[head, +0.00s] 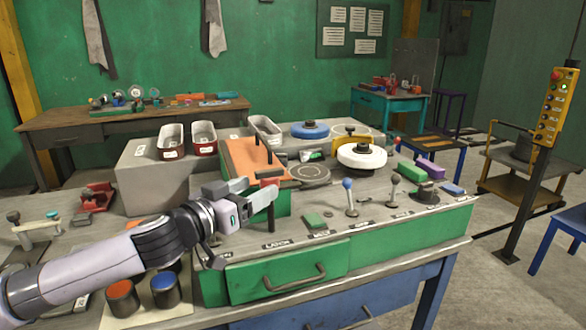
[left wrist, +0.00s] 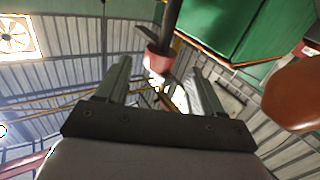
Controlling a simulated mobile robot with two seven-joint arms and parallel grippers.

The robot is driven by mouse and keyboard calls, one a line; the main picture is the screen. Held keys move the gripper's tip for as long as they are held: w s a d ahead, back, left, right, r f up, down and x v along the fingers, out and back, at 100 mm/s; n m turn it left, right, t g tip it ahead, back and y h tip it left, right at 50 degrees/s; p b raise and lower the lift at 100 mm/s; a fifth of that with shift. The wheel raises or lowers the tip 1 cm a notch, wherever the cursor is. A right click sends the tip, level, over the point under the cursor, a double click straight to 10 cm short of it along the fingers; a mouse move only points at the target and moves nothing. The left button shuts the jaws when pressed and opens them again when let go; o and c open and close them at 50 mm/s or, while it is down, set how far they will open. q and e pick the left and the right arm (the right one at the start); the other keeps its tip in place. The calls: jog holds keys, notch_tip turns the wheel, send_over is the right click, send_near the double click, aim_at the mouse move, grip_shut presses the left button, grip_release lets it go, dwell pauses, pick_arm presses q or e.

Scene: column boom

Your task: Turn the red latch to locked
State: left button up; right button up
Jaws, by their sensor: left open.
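The red latch (head: 272,211) stands upright at the front edge of the grey bench top, just above the label reading LATCH. My left gripper (head: 260,187) comes in from the left with its fingertips at the latch's upper part, partly hiding it. In the left wrist view, my left gripper (left wrist: 160,68) is open, and a red end piece (left wrist: 157,61) on a dark bar shows between the fingertips. I cannot tell whether the fingers touch it. My right gripper is not in view.
An orange sloped board (head: 243,160) is just behind the latch. A green pad (head: 314,221) and a blue-knobbed lever (head: 349,196) stand to its right. A green drawer (head: 288,272) is below. Orange and blue cups (head: 165,291) stand near my left forearm.

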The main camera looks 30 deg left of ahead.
aim_at(276, 177)
pick_arm(q)
jog(key=shift+w, duration=0.2)
jog(key=shift+w+r, duration=0.15)
jog(key=shift+w+p, duration=0.2)
jog(key=shift+p, duration=0.15)
jog(key=w, duration=0.1)
jog(key=w+p, duration=0.1)
jog(key=w, duration=0.2)
jog(key=shift+d, duration=0.3)
jog(key=shift+w+d+p, duration=0.15)
jog(key=shift+w+p, duration=0.35)
jog(key=shift+w, duration=0.5)
